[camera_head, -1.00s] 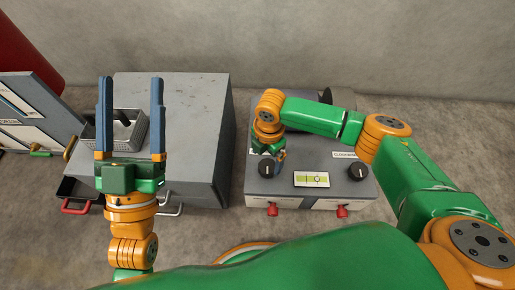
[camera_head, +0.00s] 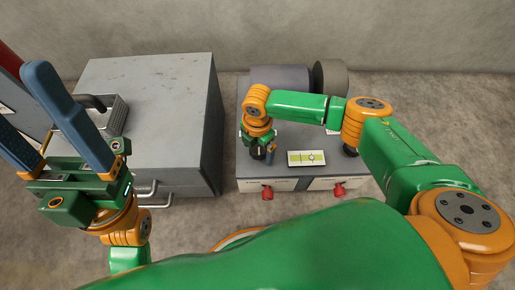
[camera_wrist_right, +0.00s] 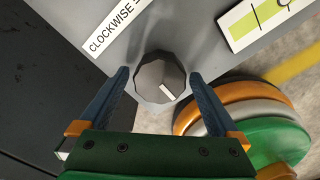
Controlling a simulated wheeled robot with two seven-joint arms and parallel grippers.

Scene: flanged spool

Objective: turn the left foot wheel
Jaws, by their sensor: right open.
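The left foot wheel is a dark faceted knob with a white pointer mark, on the grey unit's top. In the right wrist view the knob (camera_wrist_right: 152,72) sits between the blue fingers of my right gripper (camera_wrist_right: 158,77), which are open on either side of it. I cannot tell whether they touch it. In the head view my right gripper (camera_head: 263,151) largely hides this knob. A yellow-green level gauge (camera_head: 307,158) lies to its right. My left gripper (camera_head: 20,95) is open and empty at the far left, its fingers spread wide.
A second dark knob (camera_head: 350,151) is at the unit's right, partly hidden by my right arm. Red feet (camera_head: 267,192) show at the unit's front. A grey cabinet (camera_head: 150,90) stands left, with a metal basket (camera_head: 108,117) near its left edge.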

